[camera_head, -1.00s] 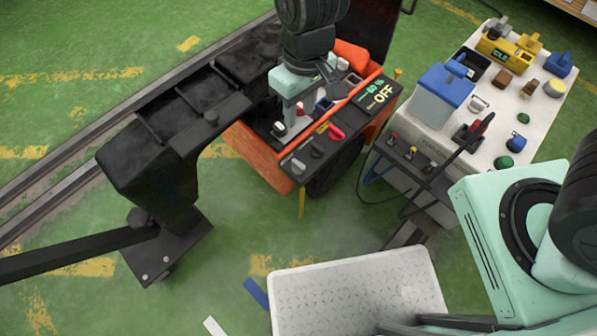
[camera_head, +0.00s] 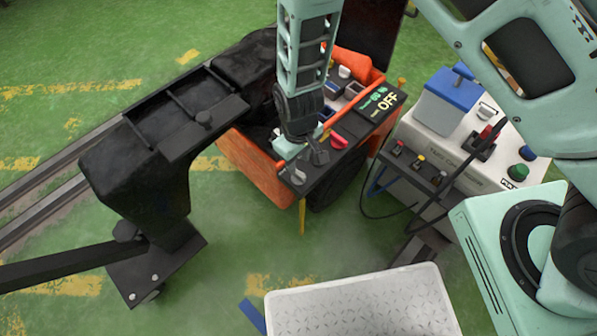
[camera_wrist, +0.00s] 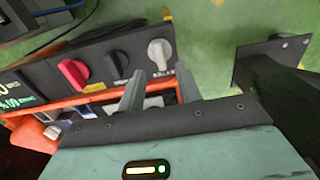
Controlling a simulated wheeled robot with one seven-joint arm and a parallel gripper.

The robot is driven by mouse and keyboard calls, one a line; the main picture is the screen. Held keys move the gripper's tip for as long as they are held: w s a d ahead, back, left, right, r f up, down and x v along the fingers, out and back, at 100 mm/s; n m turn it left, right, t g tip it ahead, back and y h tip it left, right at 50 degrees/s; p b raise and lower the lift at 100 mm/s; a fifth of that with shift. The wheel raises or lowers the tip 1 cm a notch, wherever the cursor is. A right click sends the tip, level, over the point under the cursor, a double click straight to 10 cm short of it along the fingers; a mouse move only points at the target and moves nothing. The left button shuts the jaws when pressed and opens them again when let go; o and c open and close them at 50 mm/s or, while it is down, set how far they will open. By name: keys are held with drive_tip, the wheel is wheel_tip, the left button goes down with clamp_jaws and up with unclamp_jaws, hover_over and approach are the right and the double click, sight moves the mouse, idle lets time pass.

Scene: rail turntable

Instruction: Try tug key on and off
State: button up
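My gripper (camera_wrist: 160,72) is open and empty. Its two fingers are spread, with the grey knob just beyond the gap between their tips. In the head view my arm hangs over the panel and hides part of it.
A white test console (camera_head: 445,135) with a blue box, plugs and cables stands right of the tug. A black arm-like structure (camera_head: 150,170) stands at left beside a rail. A white textured platform (camera_head: 360,305) lies in front. Green floor is open between.

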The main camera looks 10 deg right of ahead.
sight(298, 173)
wheel_tip(298, 173, down, 6)
drive_tip(key=shift+r+b, duration=0.1)
drive_tip(key=shift+b, duration=0.45)
drive_tip(key=shift+c, duration=0.3)
clamp_jaws()
